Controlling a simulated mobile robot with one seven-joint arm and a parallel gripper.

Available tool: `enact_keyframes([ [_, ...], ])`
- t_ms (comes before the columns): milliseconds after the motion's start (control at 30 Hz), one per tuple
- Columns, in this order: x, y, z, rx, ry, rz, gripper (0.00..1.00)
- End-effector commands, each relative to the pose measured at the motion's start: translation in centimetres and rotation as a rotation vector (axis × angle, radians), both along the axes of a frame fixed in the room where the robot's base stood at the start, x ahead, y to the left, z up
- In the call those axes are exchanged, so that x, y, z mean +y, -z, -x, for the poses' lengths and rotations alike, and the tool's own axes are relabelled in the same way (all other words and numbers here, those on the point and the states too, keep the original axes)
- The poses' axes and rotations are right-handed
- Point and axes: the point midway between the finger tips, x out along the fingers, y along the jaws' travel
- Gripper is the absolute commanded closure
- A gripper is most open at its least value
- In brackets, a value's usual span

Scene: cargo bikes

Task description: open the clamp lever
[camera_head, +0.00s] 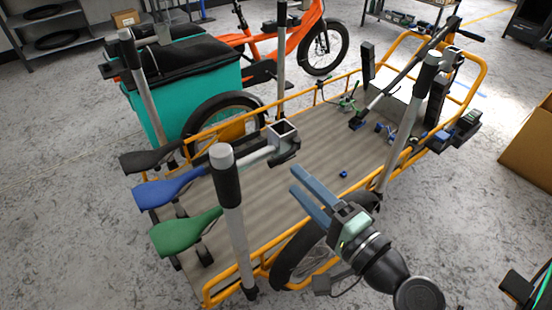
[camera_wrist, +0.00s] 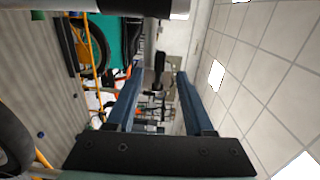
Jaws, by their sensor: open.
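My gripper (camera_head: 294,179) is open and empty above the cargo bed (camera_head: 312,203), its two blue fingers pointing up-left. The wrist view shows the fingers (camera_wrist: 156,78) apart with nothing between them. A grey square clamp-like block (camera_head: 282,130) with a dark part sits at the end of a light tube beyond the fingertips, apart from them. Small green parts (camera_head: 349,103) and blue parts (camera_head: 384,129) with arms lie toward the bed's far end. I cannot tell which part is the clamp lever.
Upright grey posts with black collars stand around the bed, one close on the left (camera_head: 229,190) and one on the right (camera_head: 409,120). Blue (camera_head: 168,190) and green (camera_head: 186,232) saddles jut out at left. A teal box (camera_head: 190,95) stands behind. A yellow rail edges the bed.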

Motion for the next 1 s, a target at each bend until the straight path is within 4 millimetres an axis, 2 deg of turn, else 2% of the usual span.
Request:
enact_keyframes([
  [100, 1.6, 0.0, -2.1, -0.002, -0.004, 0.001, 0.47],
  [333, 3.7, 0.0, -5.0, -0.002, -0.002, 0.001, 0.47],
  [500, 4.3, 0.0, -5.9, -0.002, 0.001, 0.002, 0.47],
  [767, 4.4, 0.0, -6.1, -0.002, 0.001, 0.002, 0.47],
  [833, 4.4, 0.0, -6.1, -0.002, 0.001, 0.002, 0.55],
  [1000, 4.4, 0.0, -6.0, -0.002, 0.001, 0.002, 0.85],
])
